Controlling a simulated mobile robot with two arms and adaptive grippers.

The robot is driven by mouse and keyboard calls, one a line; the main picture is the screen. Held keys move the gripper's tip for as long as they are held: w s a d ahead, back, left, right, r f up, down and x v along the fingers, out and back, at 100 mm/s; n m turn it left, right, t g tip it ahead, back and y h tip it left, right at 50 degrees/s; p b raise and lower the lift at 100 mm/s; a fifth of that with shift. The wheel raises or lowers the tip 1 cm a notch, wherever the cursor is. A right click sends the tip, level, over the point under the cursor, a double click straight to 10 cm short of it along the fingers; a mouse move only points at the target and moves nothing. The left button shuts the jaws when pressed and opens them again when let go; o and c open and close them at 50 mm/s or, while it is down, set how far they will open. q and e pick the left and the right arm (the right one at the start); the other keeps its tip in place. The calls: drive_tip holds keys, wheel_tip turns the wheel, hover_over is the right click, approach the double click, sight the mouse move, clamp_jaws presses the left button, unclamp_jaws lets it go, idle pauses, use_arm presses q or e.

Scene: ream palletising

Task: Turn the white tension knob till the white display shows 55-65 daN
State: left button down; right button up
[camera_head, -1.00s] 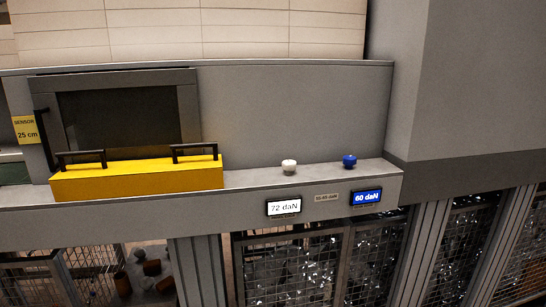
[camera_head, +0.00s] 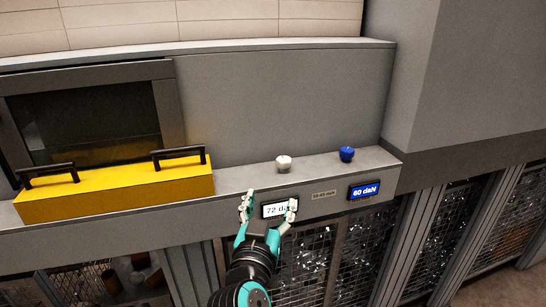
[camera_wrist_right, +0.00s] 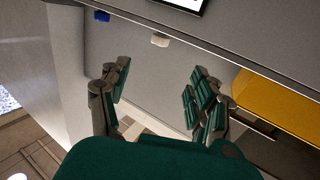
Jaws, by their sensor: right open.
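The white tension knob (camera_head: 283,163) stands on the grey ledge, and it also shows in the right wrist view (camera_wrist_right: 160,40). The white display (camera_head: 272,211) on the ledge's front face reads 72 daN, its right end partly covered by a finger. My right gripper (camera_head: 269,205) is open and empty in front of that display, below the knob and apart from it. In the right wrist view its two fingers (camera_wrist_right: 155,90) are spread wide, with the knob beyond them. My left gripper is not in view.
A blue knob (camera_head: 346,154) stands right of the white one, above a blue display (camera_head: 364,191) reading 60 daN. A small label plate (camera_head: 324,195) sits between the displays. A yellow box with black handles (camera_head: 115,190) is on the left. Mesh panels (camera_head: 310,265) are below.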

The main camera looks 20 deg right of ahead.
sight(283, 166)
drive_tip(key=p+x, duration=0.4)
drive_tip(key=x, duration=1.1)
drive_tip(key=shift+w+d, duration=0.25)
drive_tip(key=shift+w+d+f+p, duration=0.15)
drive_tip(key=shift+w+d+p, duration=0.15)
drive_tip(key=shift+w, duration=0.3)
drive_tip(key=shift+c, duration=0.5)
drive_tip(key=c, duration=1.1)
